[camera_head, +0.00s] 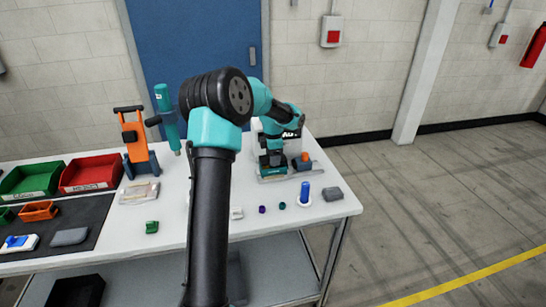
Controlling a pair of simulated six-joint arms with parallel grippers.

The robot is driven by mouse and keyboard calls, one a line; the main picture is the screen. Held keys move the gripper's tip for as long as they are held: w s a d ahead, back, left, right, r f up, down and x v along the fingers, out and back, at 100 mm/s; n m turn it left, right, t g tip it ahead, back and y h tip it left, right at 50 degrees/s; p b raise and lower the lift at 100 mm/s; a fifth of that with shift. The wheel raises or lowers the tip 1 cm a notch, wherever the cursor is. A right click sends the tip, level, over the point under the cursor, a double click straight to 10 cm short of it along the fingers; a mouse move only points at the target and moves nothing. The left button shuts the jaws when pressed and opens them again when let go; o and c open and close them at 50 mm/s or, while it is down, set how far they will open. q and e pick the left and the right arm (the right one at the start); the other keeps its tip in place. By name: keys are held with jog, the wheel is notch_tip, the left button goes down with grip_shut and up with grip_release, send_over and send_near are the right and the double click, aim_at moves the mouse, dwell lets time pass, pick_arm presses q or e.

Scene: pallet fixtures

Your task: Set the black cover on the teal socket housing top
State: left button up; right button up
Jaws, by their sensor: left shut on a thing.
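My left arm rises from the bottom middle and bends right to the far end of the table. My left gripper (272,150) points down there and is shut on a dark piece, which seems to be the black cover; it is small and mostly hidden by the jaws. Just below it a teal block, seemingly the teal socket housing (273,171), sits on a pale fixture plate. Whether cover and housing touch cannot be told at this size. My right gripper is not in view.
Beside the fixture are a grey holder with an orange part (304,159), a blue cylinder (304,192) and a grey block (332,194). At left stand a red bin (90,173), a green bin (30,180) and an orange-and-blue stand (137,140).

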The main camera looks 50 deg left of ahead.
pick_arm(q)
jog(key=shift+f, duration=0.75)
dwell(1.0)
jog(key=o, duration=1)
jog(key=shift+r, duration=0.1)
notch_tip(320, 180, up, 17)
jog(key=shift+r, duration=0.1)
dwell(0.9)
